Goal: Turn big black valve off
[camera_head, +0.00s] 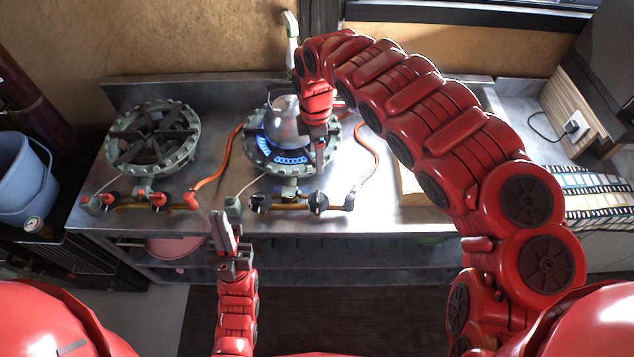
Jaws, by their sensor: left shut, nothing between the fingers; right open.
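The right burner (293,157) is lit with a blue flame, and a metal kettle (284,128) sits on it. Two black valve knobs are on the pipe in front of it: a left one (260,203) and a right one (318,203). I cannot tell which is bigger or how far each is turned. My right gripper (320,158) points down in front of the kettle, behind and above the right knob, apart from it; it is open and empty, and its arm hides part of the kettle. My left gripper (222,222) is shut and empty at the counter's front edge, left of the knobs.
An unlit left burner (153,138) has red-and-black knobs (157,199) on its pipe. Orange hoses (214,163) run beside the burners. A blue bucket (22,180) is at far left. Bare metal counter (420,218) lies at right.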

